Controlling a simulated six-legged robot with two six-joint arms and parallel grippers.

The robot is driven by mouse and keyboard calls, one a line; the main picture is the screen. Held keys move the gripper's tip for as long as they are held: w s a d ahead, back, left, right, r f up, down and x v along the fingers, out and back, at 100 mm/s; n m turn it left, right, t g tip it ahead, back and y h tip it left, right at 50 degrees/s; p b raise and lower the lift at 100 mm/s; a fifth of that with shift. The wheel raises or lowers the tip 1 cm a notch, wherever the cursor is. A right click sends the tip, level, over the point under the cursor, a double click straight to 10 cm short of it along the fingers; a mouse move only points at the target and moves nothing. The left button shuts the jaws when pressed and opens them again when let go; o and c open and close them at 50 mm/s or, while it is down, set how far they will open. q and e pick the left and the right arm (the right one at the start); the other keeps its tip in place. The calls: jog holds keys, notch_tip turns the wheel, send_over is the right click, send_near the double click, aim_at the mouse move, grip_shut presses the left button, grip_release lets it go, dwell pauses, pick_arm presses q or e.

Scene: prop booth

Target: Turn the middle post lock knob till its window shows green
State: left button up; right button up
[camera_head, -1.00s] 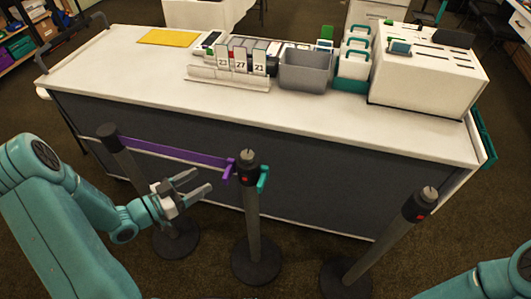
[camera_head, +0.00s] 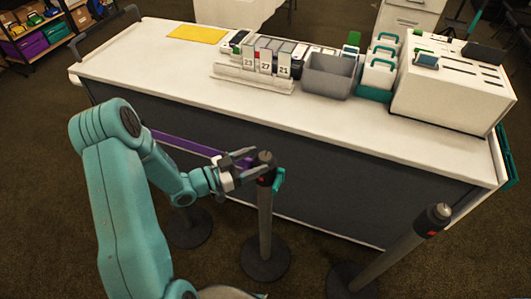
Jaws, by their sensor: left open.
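The middle post (camera_head: 265,222) stands upright on a round dark base in front of the counter. Its dark head carries a small knob (camera_head: 264,157) on top and a small red mark (camera_head: 262,180) on its front. A purple belt (camera_head: 185,145) runs to the head from the left, and a teal clip (camera_head: 279,179) sits on its right side. My left gripper (camera_head: 253,168) is open, with its fingers at the left side of the head, just below the knob. I cannot tell whether they touch it. My right gripper is out of view.
Another post (camera_head: 400,252) with a red mark leans in the picture at the right. A post base (camera_head: 190,230) shows left of the middle post. The white counter (camera_head: 150,75) behind holds number cards, a grey bin (camera_head: 328,76) and a white slotted box (camera_head: 440,100).

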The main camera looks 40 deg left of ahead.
aim_at(259, 160)
pick_arm(q)
jog(key=shift+x, duration=1.95)
jog(key=shift+d, duration=0.1)
jog(key=c, duration=0.9)
